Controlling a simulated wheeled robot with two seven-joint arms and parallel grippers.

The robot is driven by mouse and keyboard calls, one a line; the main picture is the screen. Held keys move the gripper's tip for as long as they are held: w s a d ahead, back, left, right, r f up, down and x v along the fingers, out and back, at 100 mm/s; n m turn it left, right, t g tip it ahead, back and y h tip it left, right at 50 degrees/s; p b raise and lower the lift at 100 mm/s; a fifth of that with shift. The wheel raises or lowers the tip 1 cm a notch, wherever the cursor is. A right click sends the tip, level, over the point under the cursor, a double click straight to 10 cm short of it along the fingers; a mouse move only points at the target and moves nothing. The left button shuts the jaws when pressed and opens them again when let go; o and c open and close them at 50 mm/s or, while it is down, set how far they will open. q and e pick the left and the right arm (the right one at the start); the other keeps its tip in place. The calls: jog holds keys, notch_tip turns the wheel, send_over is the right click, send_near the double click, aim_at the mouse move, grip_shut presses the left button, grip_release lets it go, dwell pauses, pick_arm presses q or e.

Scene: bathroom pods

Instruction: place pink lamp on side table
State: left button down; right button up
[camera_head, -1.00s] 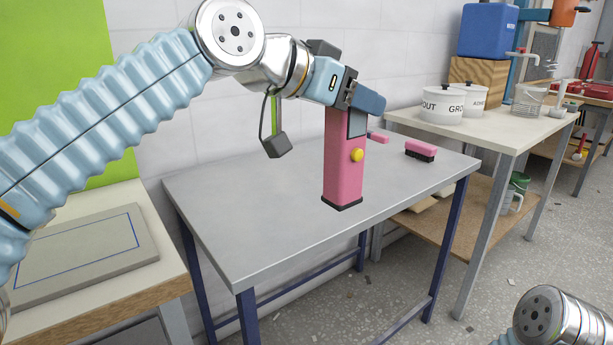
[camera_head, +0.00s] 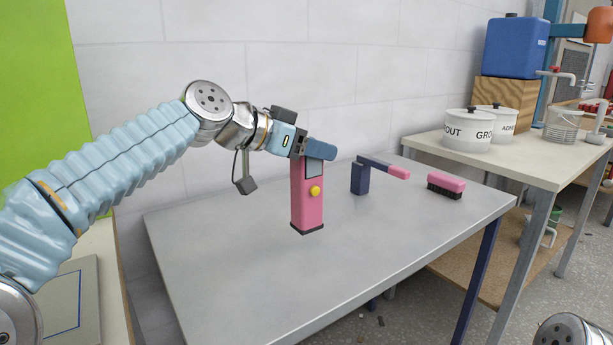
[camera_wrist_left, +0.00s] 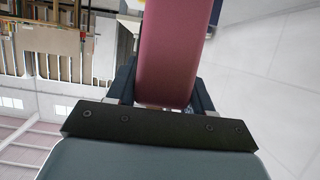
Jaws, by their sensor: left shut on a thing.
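The pink lamp (camera_head: 306,200) is an upright block with a yellow button, a grey panel and a dark base. My left gripper (camera_head: 318,152) is shut on its upper end. In the left wrist view the lamp's pink body (camera_wrist_left: 175,50) runs between the fingers. The grey-topped side table (camera_head: 240,265) is beneath the lamp. The lamp's base shows against the tabletop, and I cannot tell for sure whether it touches. My right gripper is out of view.
A dark blue tool with a pink handle (camera_head: 360,178) and a pink brush (camera_head: 446,186) are on the table, right of the lamp. White pots (camera_head: 467,130) stand on a bench beyond. The table's front and left areas are clear. A wall runs behind.

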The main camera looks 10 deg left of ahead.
aim_at(307, 172)
pick_arm(q)
jog(key=shift+w+a+f+b, duration=0.15)
jog(key=shift+a+f, duration=0.1)
jog(key=shift+f, duration=0.6)
jog(key=shift+w+a+f+b, duration=0.15)
jog(key=shift+w+a+f, duration=0.05)
jog(key=shift+f, duration=0.6)
jog(key=shift+w+a+f+b, duration=0.15)
jog(key=shift+a+f, duration=0.1)
jog(key=shift+f, duration=0.6)
jog(key=shift+f, duration=0.15)
jog(key=shift+c, duration=2.2)
grip_release()
jog(key=shift+s+a+r, duration=0.1)
jog(key=shift+r, duration=0.15)
jog(key=b+v, duration=0.1)
jog(key=v, duration=1)
jog(key=shift+s+a, duration=0.25)
jog(key=shift+s, duration=0.05)
